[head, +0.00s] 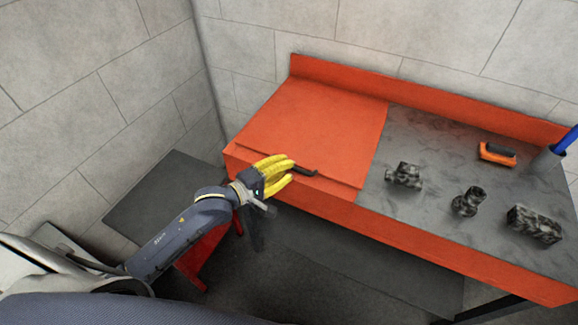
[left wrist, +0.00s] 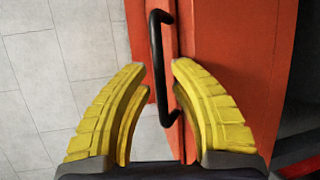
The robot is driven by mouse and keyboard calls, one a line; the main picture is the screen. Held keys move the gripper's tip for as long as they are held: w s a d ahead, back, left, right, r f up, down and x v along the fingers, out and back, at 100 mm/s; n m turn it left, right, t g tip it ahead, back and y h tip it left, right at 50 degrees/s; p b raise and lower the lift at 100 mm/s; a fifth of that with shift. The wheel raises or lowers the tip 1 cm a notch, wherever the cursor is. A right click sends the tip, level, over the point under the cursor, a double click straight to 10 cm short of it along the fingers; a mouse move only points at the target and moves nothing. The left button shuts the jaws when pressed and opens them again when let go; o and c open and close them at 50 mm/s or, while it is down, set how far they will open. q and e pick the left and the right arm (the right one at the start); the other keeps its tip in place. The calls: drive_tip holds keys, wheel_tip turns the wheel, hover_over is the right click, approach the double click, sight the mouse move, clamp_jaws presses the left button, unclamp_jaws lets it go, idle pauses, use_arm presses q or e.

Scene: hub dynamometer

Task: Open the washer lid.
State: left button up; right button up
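The washer lid (head: 312,118) is a flat orange panel, lying closed on the left part of the orange washer (head: 430,238). A black bar handle (head: 308,171) sits at its front edge. My left gripper (head: 290,168) has yellow fingers and is at the handle's left end in the head view. In the left wrist view, the left gripper (left wrist: 158,68) is open, with one finger on each side of the handle (left wrist: 157,55). Whether a finger touches the handle I cannot tell. My right gripper is not in view.
On the grey worktop (head: 430,150) right of the lid are several dark mottled parts, such as a block (head: 534,224), plus an orange-and-black brush (head: 497,153) and a grey cup (head: 546,160) with a blue item. Tiled walls (head: 90,80) stand behind and left.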

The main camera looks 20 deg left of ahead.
use_arm(q)
drive_tip(key=shift+x, duration=0.8)
drive_tip(key=shift+c, duration=0.3)
clamp_jaws()
